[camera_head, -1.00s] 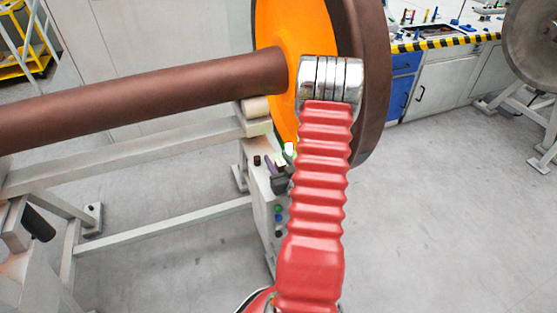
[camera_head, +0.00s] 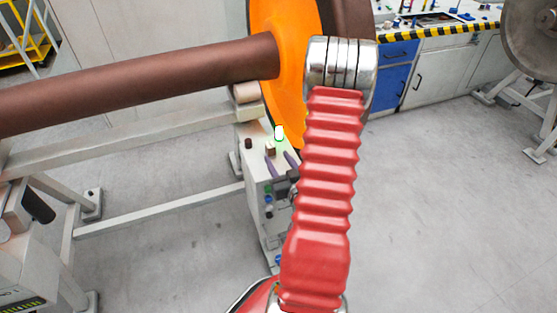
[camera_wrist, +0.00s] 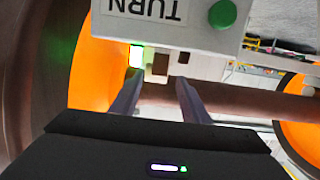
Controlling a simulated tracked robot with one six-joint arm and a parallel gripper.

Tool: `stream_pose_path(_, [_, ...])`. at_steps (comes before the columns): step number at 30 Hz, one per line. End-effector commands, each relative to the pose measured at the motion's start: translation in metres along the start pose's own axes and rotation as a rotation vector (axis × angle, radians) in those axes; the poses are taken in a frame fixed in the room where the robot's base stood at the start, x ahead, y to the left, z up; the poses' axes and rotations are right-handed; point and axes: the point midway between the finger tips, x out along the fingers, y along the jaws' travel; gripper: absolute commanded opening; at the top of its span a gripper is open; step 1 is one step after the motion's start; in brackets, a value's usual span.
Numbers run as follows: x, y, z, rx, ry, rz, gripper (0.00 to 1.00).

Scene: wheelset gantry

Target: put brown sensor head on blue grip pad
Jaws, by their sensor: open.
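A small brown block (camera_head: 270,149), likely the sensor head, stands on top of the pale control box (camera_head: 262,165), beside a green light. In the wrist view a brown block (camera_wrist: 160,66) shows just beyond and between my fingertips, with no clear contact. My gripper (camera_head: 278,157) is open over the box top, its two dark purple fingers apart; they also show in the wrist view (camera_wrist: 160,82). A darker brown round piece (camera_head: 248,143) stands at the box's left edge. Small blue parts (camera_head: 268,188) show on the box front; I cannot tell whether one is the grip pad.
A large orange-faced wheel (camera_head: 284,60) and brown axle (camera_head: 140,80) stand close behind the box. Pale frame beams (camera_head: 130,140) run left. A workbench (camera_head: 440,70) stands at the back right. The floor at right is clear.

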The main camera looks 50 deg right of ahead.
Motion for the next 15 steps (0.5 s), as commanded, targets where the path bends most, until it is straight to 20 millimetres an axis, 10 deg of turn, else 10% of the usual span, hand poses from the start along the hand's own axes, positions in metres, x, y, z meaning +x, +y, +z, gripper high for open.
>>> stream_pose_path(15, [-0.0069,0.0038,0.0076,0.002,-0.004,0.003,0.45])
